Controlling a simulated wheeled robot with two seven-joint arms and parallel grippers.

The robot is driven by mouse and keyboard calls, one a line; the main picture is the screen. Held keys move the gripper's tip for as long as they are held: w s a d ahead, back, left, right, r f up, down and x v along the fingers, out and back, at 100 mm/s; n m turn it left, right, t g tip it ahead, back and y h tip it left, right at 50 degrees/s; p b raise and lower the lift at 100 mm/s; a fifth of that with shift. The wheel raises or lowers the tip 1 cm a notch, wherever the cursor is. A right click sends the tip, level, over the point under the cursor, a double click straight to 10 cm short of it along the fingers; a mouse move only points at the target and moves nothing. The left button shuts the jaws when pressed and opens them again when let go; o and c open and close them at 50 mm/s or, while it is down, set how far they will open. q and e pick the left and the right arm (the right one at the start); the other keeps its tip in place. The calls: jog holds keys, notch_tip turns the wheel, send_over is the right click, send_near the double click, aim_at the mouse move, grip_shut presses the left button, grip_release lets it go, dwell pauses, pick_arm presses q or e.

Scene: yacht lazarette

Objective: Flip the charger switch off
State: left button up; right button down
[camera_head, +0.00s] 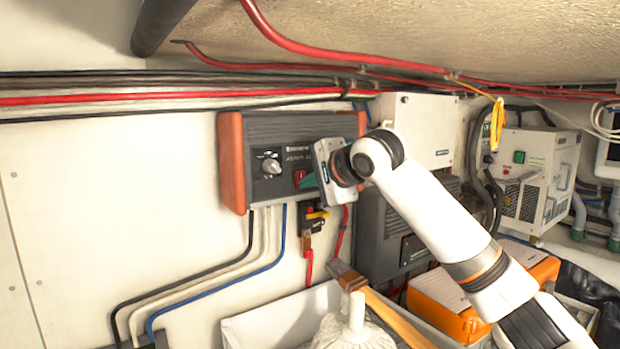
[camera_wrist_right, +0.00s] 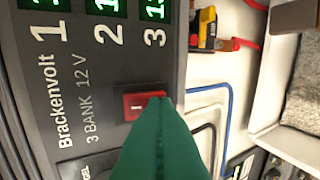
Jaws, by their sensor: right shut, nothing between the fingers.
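The charger (camera_head: 262,130) is a dark grey box with orange end caps on the white wall. Its red rocker switch (camera_head: 299,175) is on the front face, right of a round knob (camera_head: 270,166). The switch also shows in the right wrist view (camera_wrist_right: 137,107), with a white mark on its visible part. My right gripper (camera_head: 306,183) is shut and empty, its green fingertips at the switch. In the right wrist view the fingers (camera_wrist_right: 162,102) overlap the switch's edge; I cannot tell whether they touch it. My left gripper is not in view.
Green numeric displays (camera_wrist_right: 106,8) show on the charger's face. Cables and a small red-and-yellow fitting (camera_head: 314,214) hang below it. A white bin (camera_head: 270,325) with a mop head stands underneath. Grey and white equipment boxes and orange boxes (camera_head: 440,305) lie to the right.

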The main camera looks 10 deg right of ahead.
jog(key=shift+r, duration=0.8)
jog(key=shift+w+a, duration=0.1)
dwell(0.4)
